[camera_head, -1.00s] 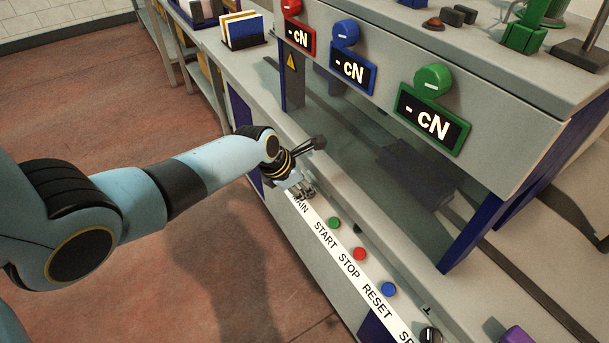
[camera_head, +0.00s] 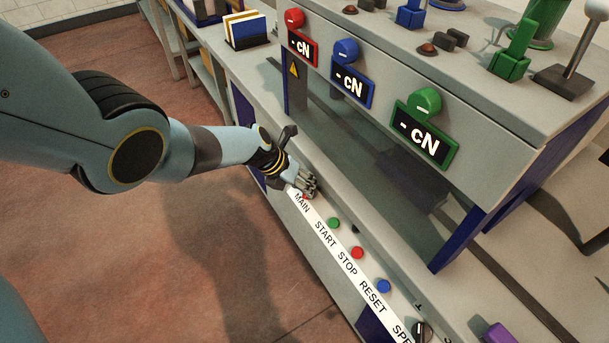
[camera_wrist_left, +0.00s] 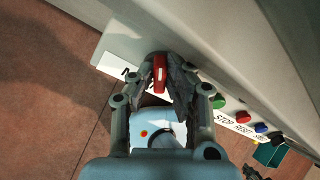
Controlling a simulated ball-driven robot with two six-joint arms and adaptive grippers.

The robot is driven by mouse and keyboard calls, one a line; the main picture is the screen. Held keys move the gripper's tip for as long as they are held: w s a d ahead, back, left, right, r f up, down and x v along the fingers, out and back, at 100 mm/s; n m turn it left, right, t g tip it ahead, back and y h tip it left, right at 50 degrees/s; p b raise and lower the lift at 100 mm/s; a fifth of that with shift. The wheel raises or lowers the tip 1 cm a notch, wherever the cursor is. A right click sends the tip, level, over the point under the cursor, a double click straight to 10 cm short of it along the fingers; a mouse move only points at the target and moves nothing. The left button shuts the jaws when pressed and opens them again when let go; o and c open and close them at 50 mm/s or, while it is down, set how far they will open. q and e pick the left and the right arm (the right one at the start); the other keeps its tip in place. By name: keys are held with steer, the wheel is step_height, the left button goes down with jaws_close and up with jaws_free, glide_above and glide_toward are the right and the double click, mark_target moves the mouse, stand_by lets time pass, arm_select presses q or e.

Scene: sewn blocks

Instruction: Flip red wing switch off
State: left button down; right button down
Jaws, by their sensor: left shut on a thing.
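The red wing switch (camera_wrist_left: 159,73) shows in the left wrist view, beside the white label strip, at the part marked MAIN in the head view. My left gripper (camera_wrist_left: 163,80) has its two fingers on both sides of the red wing and is shut on it. In the head view my left gripper (camera_head: 308,190) is at the MAIN end of the panel edge and hides nearly all of the switch.
Along the label strip (camera_head: 350,268) sit a green button (camera_head: 334,223), a red button (camera_head: 357,252), a blue button (camera_head: 383,286) and a black knob (camera_head: 421,331). Above hang red (camera_head: 302,47), blue (camera_head: 352,83) and green (camera_head: 424,138) displays. The floor at left is clear.

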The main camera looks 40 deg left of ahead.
arm_select(q)
steer(key=shift+n, duration=0.5)
steer(key=c, duration=1.3)
jaws_free()
steer(key=shift+a, duration=0.1)
